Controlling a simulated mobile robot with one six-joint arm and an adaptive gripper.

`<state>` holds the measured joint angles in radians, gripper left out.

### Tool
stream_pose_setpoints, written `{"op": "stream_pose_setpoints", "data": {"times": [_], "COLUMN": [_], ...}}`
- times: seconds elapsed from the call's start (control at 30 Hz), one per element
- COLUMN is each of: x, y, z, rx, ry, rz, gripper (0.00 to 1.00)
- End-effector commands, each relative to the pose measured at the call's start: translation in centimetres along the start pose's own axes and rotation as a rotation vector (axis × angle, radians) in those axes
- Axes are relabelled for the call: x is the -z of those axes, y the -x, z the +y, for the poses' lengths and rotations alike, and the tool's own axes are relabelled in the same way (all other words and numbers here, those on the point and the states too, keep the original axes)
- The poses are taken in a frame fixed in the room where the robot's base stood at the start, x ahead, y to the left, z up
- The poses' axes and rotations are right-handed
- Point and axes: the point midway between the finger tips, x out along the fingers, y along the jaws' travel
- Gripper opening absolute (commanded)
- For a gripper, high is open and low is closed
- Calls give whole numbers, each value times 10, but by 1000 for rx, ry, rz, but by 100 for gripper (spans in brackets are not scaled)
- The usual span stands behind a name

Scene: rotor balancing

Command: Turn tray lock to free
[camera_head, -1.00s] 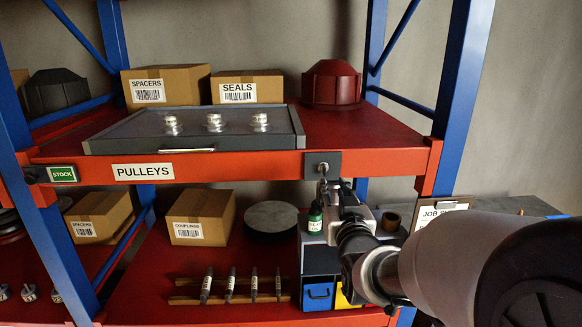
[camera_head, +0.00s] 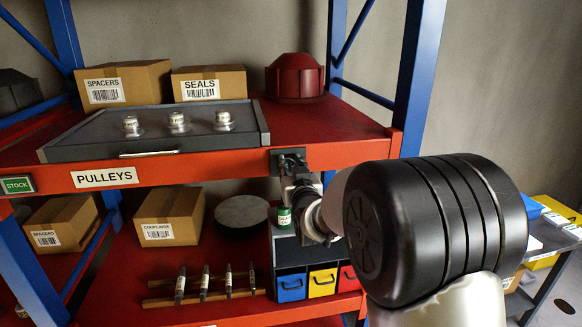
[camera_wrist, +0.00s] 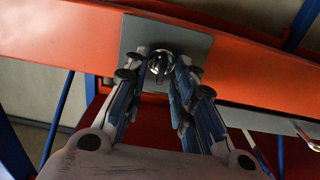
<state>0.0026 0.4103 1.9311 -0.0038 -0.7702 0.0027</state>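The tray lock is a small round metal knob (camera_wrist: 160,64) on a grey square plate (camera_wrist: 193,45), fixed to the orange front beam of the shelf. In the head view the plate (camera_head: 274,161) sits right of the PULLEYS label, and the knob is hidden behind my gripper (camera_head: 292,165). In the wrist view my gripper (camera_wrist: 163,62) has one finger on each side of the knob, with the knob visible between the tips. The fingers look parted, and I cannot tell whether they touch the knob. The grey tray (camera_head: 85,135) lies flat on the upper shelf with several metal pulleys on it.
Boxes marked SPACERS (camera_head: 125,83) and SEALS (camera_head: 208,83) and a red housing (camera_head: 295,77) stand behind the tray. Below my gripper are a green-labelled bottle (camera_head: 284,217) and coloured drawers (camera_head: 322,283). A blue upright (camera_head: 418,80) stands close to my arm.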

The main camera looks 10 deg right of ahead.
Motion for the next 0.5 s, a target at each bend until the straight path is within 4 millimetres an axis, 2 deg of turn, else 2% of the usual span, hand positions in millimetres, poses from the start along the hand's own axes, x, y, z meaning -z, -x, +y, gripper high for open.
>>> {"op": "stream_pose_setpoints", "data": {"times": [0.33, 0.5], "x": [0, 0], "y": [0, 0], "z": [0, 0], "rx": [0, 0], "ry": [0, 0], "rz": [0, 0], "gripper": [1, 0]}}
